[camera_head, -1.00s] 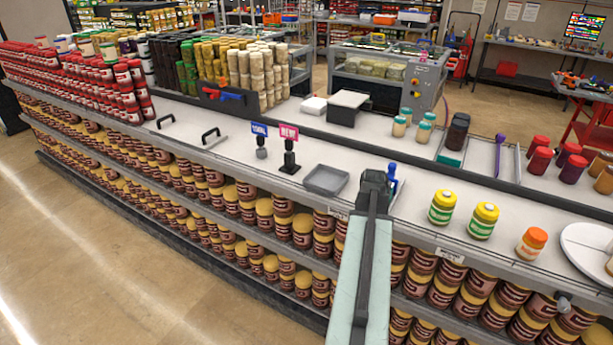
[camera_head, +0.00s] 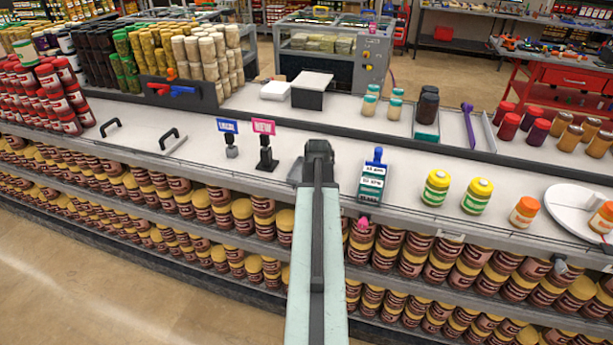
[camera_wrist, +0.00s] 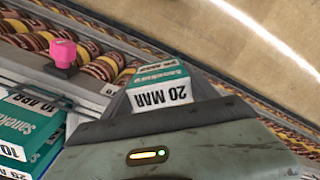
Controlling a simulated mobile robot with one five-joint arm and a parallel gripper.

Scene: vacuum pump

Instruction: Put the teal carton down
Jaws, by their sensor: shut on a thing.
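A teal-and-white carton (camera_wrist: 168,88) marked "20 MAR" sits between the jaws of my gripper (camera_wrist: 165,98) in the wrist view, which is shut on it. In the head view my gripper (camera_head: 318,150) is over the counter's front part, and the carton is hidden there. Other teal cartons (camera_wrist: 28,125) stand to the left in the wrist view. They show in the head view as a front-to-back row (camera_head: 371,183) right of my gripper, with a blue piece (camera_head: 376,157) behind and a pink piece (camera_head: 362,223) at the front edge.
A grey tray (camera_head: 296,171) is partly hidden behind my arm. Blue and pink signs (camera_head: 264,143) stand left of it. Yellow-lidded jars (camera_head: 436,188) stand right of the carton row. Shelves of brown jars (camera_head: 400,252) lie below the counter edge. Bare counter (camera_head: 345,150) shows behind the row.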

